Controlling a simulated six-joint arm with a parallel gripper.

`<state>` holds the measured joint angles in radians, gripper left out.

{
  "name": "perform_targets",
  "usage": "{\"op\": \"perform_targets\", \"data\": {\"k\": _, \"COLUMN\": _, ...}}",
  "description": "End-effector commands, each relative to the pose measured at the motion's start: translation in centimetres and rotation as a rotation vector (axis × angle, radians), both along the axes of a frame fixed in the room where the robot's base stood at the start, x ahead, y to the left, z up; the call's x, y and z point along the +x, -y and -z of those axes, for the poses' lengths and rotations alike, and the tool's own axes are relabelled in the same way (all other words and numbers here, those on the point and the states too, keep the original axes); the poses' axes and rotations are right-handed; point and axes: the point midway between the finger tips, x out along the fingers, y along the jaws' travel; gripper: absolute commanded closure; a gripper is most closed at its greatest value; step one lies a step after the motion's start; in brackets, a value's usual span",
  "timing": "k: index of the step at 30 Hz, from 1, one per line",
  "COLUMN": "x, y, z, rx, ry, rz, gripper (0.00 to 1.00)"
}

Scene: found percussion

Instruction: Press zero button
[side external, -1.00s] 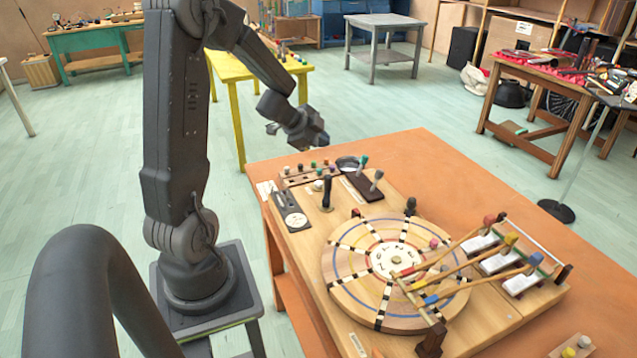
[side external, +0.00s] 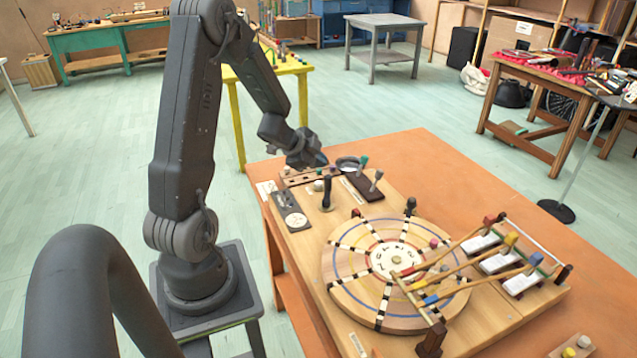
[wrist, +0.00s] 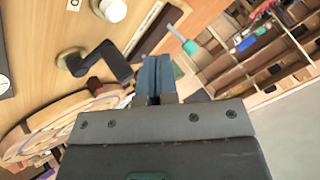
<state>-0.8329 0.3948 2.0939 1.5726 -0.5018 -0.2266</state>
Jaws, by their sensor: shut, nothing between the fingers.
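My gripper (side external: 310,163) hangs above the far end of the board, over the row of small controls. In the wrist view its blue-grey fingers (wrist: 153,72) are together, empty, and apart from the knob in the picture.
A teal-tipped lever (wrist: 190,47) stands right of the fingers. A wooden wheel (side external: 345,262) and several mallets (side external: 485,232) fill the nearer board. Bare orange tabletop (side external: 430,160) lies behind.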

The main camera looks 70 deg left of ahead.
Motion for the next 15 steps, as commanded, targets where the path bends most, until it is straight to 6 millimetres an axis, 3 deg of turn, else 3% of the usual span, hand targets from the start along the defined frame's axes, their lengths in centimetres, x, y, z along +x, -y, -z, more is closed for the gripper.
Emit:
{"op": "perform_targets", "data": {"k": 6, "x": 0.0, "y": 0.0, "z": 2.4, "rx": -0.003, "ry": -0.001, "rz": 0.000, "gripper": 1.00}}
{"op": "perform_targets", "data": {"k": 15, "x": 0.0, "y": 0.0, "z": 3.4, "rx": 0.001, "ry": 0.000, "rz": -0.001, "gripper": 1.00}}
